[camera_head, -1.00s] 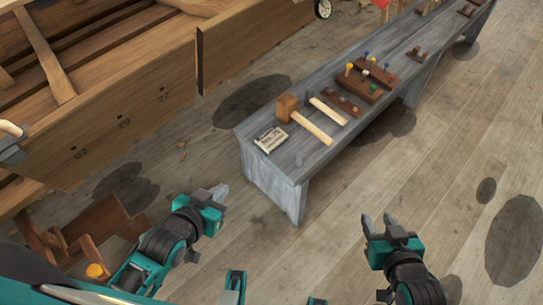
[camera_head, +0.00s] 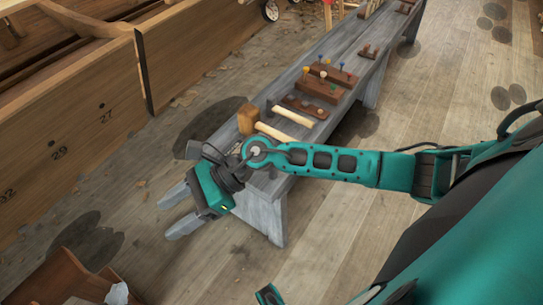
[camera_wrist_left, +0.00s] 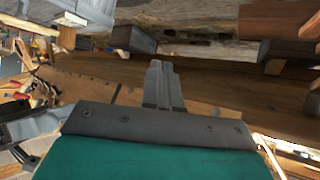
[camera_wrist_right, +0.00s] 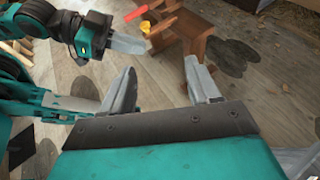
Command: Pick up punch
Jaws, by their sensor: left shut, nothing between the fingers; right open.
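I cannot tell which tool is the punch. Small tools with coloured tops stand in dark wooden blocks (camera_head: 322,88) on the grey bench. A red-handled thing (camera_wrist_right: 135,13) and a yellow thing (camera_wrist_right: 146,27) show at the wooden box in the right wrist view. My right gripper (camera_head: 167,213) is open and empty, left of the bench's near end; its fingers also show in the right wrist view (camera_wrist_right: 158,80). My left gripper (camera_wrist_right: 142,46) is shut and empty near the box; its closed fingers show in the left wrist view (camera_wrist_left: 162,75).
The grey bench (camera_head: 262,218) runs away to the upper right, carrying a mallet (camera_head: 247,118) partly hidden by my right arm. The plank hull (camera_head: 75,140) stands at left. A wooden box (camera_head: 55,282) sits at lower left. Floor right of the bench is clear.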

